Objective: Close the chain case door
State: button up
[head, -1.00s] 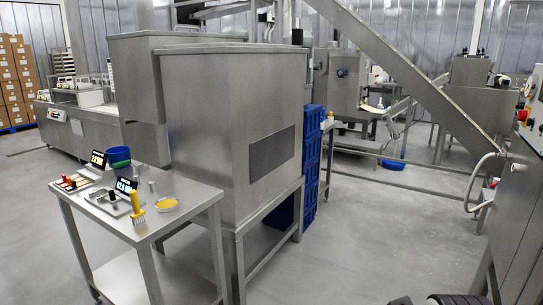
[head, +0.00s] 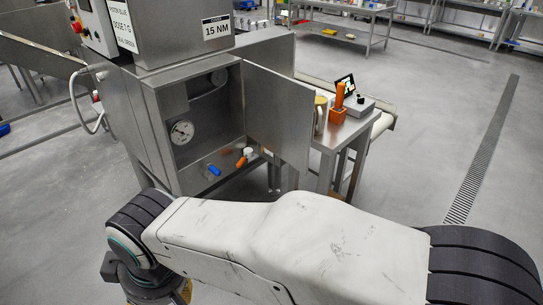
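The chain case door (head: 279,116) is a flat grey metal panel. It stands open in the head view, swung out to the right from the cabinet (head: 125,125). My arm stretches across the bottom of the view, in front of the cabinet and apart from the door in the picture. My gripper's fingers are not seen; only my wrist shows at the lower left.
The floor is open on the right, with a drain grate (head: 482,150).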

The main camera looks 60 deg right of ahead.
aim_at(281, 114)
jog(key=z, duration=1.85)
jog(key=i+l+u, duration=0.2)
jog(key=l, duration=0.3)
jog(key=l+u, duration=0.25)
jog(key=l, duration=0.2)
jog(key=l+u, duration=0.2)
jog(key=l, duration=0.35)
jog(key=l+u, duration=0.25)
jog(key=l, duration=0.25)
jog(key=l+u, duration=0.2)
jog(key=l, duration=0.35)
jog(key=l+u, duration=0.25)
jog(key=l, duration=0.25)
jog(key=k+l+u, duration=0.2)
jog(key=l, duration=0.3)
jog(key=k+l+u, duration=0.2)
jog(key=l, duration=0.25)
jog(key=i+l, duration=0.05)
